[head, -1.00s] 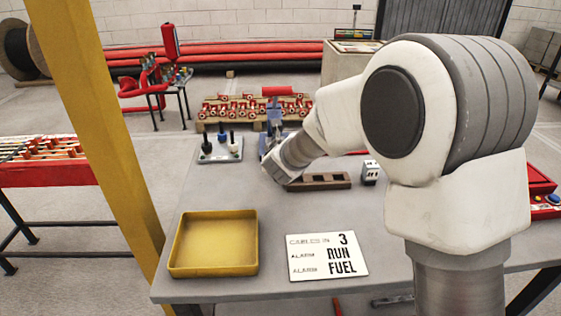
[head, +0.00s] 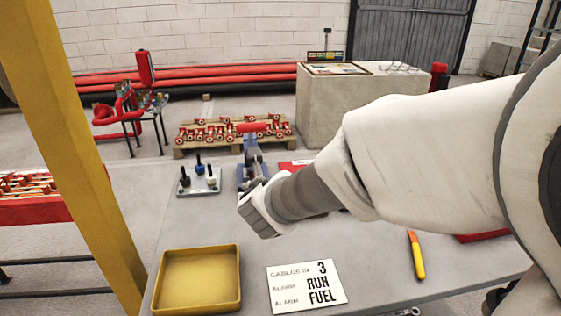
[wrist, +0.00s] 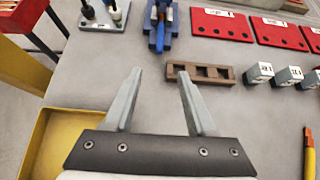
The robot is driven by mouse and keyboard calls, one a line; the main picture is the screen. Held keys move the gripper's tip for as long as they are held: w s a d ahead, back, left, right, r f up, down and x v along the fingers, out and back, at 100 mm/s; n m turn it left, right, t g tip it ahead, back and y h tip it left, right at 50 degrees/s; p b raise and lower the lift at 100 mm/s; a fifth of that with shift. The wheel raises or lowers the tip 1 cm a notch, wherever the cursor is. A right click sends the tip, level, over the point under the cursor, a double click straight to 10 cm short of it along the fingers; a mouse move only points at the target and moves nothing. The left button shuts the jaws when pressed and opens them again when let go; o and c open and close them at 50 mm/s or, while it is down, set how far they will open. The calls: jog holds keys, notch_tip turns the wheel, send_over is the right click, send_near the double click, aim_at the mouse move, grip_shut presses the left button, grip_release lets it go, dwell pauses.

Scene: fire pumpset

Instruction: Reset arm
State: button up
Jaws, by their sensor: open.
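My arm reaches in from the right of the head view, and its end is above the grey table (head: 200,232). My gripper (wrist: 160,85) shows in the wrist view with two grey fingers spread apart and nothing between them. In the head view the fingers are hidden behind the wrist. Beyond the fingertips in the wrist view lie a brown slotted block (wrist: 203,74) and a blue vise-like fixture (wrist: 161,30). The gripper is apart from both.
A yellow tray (head: 197,305) and a white sign card (head: 306,300) lie at the table's front. A base with several pegs (head: 199,185) stands further back. An orange-yellow tool (head: 417,258) lies at right. A yellow post (head: 78,150) rises at left.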

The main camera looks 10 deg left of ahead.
jog(key=s+d+r+m+h, duration=0.2)
jog(key=d+m, duration=0.5)
jog(key=d, duration=0.1)
jog(key=s+d+r+m+g+h, duration=0.1)
jog(key=s+d+r+m+h, duration=0.15)
jog(key=d+m, duration=0.45)
jog(key=s+d+r+m+h, duration=0.2)
jog(key=d+r+m, duration=0.1)
jog(key=d+m, duration=0.45)
jog(key=s+d+f+m+g+y, duration=0.2)
jog(key=s+m+g+y, duration=0.2)
jog(key=s+m, duration=1.2)
notch_tip(320, 180, up, 16)
jog(key=m+p, duration=0.1)
jog(key=p, duration=1.5)
jog(key=shift+w+a+r+p, duration=0.15)
jog(key=shift+w+a+p, duration=0.1)
jog(key=shift+p, duration=0.15)
